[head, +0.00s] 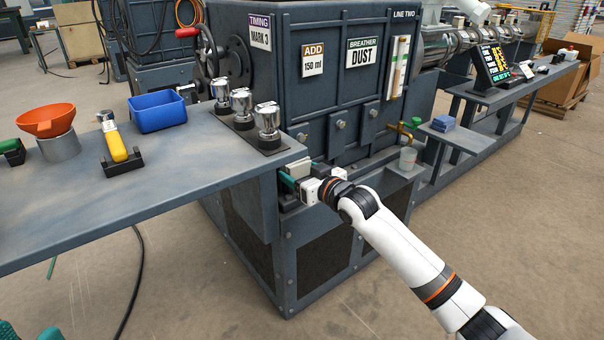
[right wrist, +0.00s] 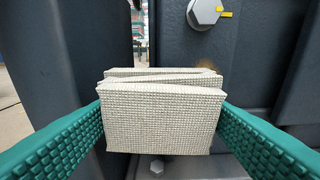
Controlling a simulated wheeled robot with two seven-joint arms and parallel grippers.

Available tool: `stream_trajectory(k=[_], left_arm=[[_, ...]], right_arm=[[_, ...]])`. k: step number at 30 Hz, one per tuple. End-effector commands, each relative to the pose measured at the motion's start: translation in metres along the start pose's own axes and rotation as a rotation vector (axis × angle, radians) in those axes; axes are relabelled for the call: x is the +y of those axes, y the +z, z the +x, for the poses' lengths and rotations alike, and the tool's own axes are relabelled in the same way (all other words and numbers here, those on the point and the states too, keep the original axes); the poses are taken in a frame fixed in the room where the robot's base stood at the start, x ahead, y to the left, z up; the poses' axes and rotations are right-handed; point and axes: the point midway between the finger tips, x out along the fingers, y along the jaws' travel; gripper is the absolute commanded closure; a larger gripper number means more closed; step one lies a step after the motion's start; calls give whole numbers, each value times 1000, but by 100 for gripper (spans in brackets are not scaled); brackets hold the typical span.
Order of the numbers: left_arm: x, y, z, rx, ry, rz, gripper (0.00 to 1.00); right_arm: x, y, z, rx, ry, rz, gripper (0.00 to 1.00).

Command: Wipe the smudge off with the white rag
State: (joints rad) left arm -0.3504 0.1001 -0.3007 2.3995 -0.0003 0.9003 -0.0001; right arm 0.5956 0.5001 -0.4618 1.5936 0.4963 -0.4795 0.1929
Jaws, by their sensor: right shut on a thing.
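My right gripper (head: 300,178) is at the lower front of the dark machine. Its green fingers are shut on the white rag (right wrist: 163,118), a folded, woven pad. The rag also shows between the fingers in the head view (head: 296,167). In the right wrist view it faces the dark machine panel, below a bolt head. A faint brownish smudge (right wrist: 208,70) shows on the panel just above the rag's top right edge. The rag may hide part of it. My left gripper (head: 30,333) shows only as two green fingertips, apart, at the bottom left edge.
The grey bench (head: 120,205) holds an orange funnel (head: 46,121), a yellow-handled tool (head: 117,147), a blue bin (head: 158,112) and chrome-topped pieces (head: 267,125). A blue stack (head: 443,122) lies on a side shelf.

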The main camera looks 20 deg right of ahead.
Motion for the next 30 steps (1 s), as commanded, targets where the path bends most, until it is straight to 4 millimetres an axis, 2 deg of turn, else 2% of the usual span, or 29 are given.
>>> stream_trajectory(k=[17,30], left_arm=[[0,0,1,1,0,0,64],[0,2,9,0,0,0,64]], right_arm=[[-1,2,9,-1,0,-1,51],[-31,1,7,0,0,-1,51]])
